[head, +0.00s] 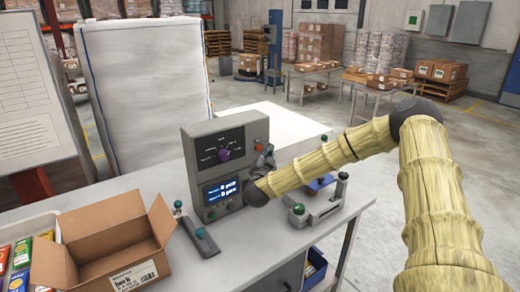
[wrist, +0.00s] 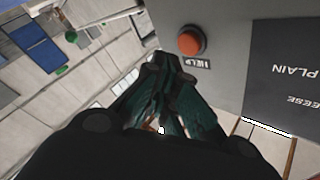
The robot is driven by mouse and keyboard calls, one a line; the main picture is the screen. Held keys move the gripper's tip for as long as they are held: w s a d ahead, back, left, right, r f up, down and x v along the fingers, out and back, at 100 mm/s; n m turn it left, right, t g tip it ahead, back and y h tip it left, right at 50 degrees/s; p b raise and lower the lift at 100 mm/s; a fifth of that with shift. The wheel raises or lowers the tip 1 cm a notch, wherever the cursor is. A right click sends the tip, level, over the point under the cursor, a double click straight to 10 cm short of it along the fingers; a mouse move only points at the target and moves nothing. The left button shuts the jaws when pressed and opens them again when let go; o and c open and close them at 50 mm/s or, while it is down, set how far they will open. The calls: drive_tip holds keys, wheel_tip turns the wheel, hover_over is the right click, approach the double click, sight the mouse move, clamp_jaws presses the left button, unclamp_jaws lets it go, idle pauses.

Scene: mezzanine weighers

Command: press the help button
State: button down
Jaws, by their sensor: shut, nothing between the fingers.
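The help button (wrist: 190,41) is a round orange-red button on the grey face of the control box, with a HELP label (wrist: 197,63) beside it in the wrist view. In the head view, the button (head: 258,143) is at the upper right of the upright control box (head: 200,145). My gripper (wrist: 171,68) is shut and empty, its dark green fingers pointing toward the button's side of the panel. Its tips appear just beside the button and label; I cannot tell whether they touch the panel. In the head view my gripper (head: 267,153) is partly hidden behind my wrist.
An open cardboard box (head: 115,240) stands at the table's front left. A green-knobbed lever device (head: 197,233) and a grey device with green knobs (head: 318,208) flank the control box.

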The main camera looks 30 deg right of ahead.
drive_tip(key=shift+s+d+p, duration=0.15)
drive_tip(key=shift+s+p, duration=0.25)
drive_tip(key=shift+s, duration=1.8)
